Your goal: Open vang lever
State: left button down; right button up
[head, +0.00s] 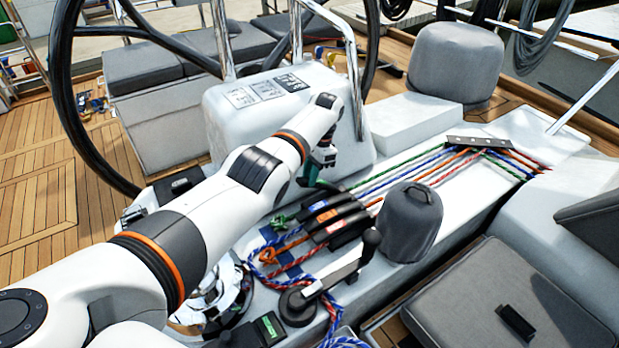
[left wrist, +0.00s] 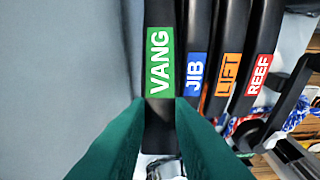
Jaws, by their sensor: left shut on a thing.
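The vang lever (left wrist: 159,62) is black with a green VANG label and runs up the left wrist view. My left gripper (left wrist: 160,102) has its green fingers shut on it, one on each side, just below the label. In the head view my left gripper (head: 313,172) is above the clutch bank, and my own arm and hand hide much of the vang lever there. The JIB lever (left wrist: 195,74), LIFT lever (left wrist: 228,74) and REEF lever (left wrist: 258,74) lie beside it to the right, with blue, orange and red labels. My right gripper is not in view.
Coloured ropes (head: 430,170) run from the clutches to a deck plate (head: 480,142). A grey covered winch (head: 410,222) and a winch handle (head: 335,272) stand close to the clutches. The steering wheel (head: 65,95) and white console (head: 270,115) are behind.

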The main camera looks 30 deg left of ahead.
pick_arm(q)
jog(key=c, duration=1.6)
grip_release()
jog(key=shift+o, duration=0.2)
jog(key=a+b+v, duration=0.1)
jog(key=v, duration=0.6)
jog(key=shift+d+r, duration=0.2)
jog(key=shift+d, duration=0.35)
